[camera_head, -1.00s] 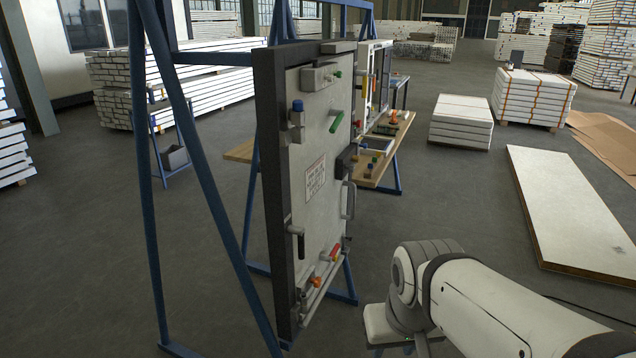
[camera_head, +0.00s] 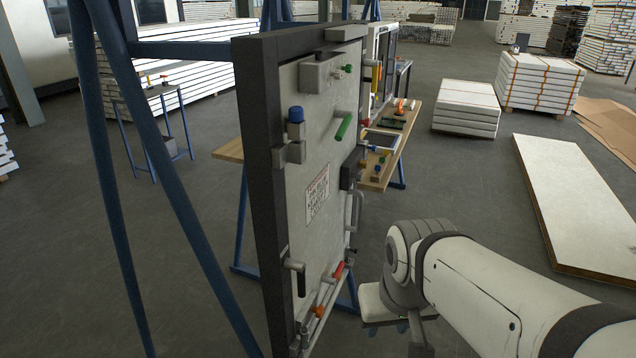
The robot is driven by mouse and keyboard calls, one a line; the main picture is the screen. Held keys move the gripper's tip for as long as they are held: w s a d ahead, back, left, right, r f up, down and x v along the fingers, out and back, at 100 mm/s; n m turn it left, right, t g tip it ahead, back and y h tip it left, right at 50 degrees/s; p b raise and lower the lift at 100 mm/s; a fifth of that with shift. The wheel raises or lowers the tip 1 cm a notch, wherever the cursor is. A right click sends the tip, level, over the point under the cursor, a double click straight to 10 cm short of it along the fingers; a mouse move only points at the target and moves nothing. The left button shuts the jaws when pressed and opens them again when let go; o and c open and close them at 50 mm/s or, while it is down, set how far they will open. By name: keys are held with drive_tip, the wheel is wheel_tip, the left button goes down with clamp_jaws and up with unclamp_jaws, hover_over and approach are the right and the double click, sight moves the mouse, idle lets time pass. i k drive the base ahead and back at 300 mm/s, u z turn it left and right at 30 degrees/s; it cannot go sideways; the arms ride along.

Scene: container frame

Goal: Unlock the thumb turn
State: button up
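A grey door panel (camera_head: 322,232) with a dark edge stands upright in a blue frame. A small green knob (camera_head: 348,68) sits on a grey lock box (camera_head: 322,73) near its top. Below are a blue-capped fitting (camera_head: 296,116) and a green lever (camera_head: 343,127). I cannot tell for certain which fitting is the thumb turn. My arm's wrist is at the lower right, apart from the panel. Small teal parts below it may belong to my gripper (camera_head: 402,327); its fingers cannot be made out. Nothing of mine touches the panel.
Low on the panel are a black handle (camera_head: 301,279), a red lever (camera_head: 338,271) and an orange knob (camera_head: 318,311). A pull handle (camera_head: 354,211) stands out at its right edge. A wooden bench (camera_head: 398,155) is behind. Blue frame legs (camera_head: 165,175) stand left. Floor at right is partly clear.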

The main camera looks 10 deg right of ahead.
sight(359, 176)
drive_tip(key=u, duration=0.1)
drive_tip(key=k, duration=0.5)
drive_tip(key=z, duration=0.8)
drive_tip(key=i, duration=1.6)
drive_tip(key=u, duration=0.45)
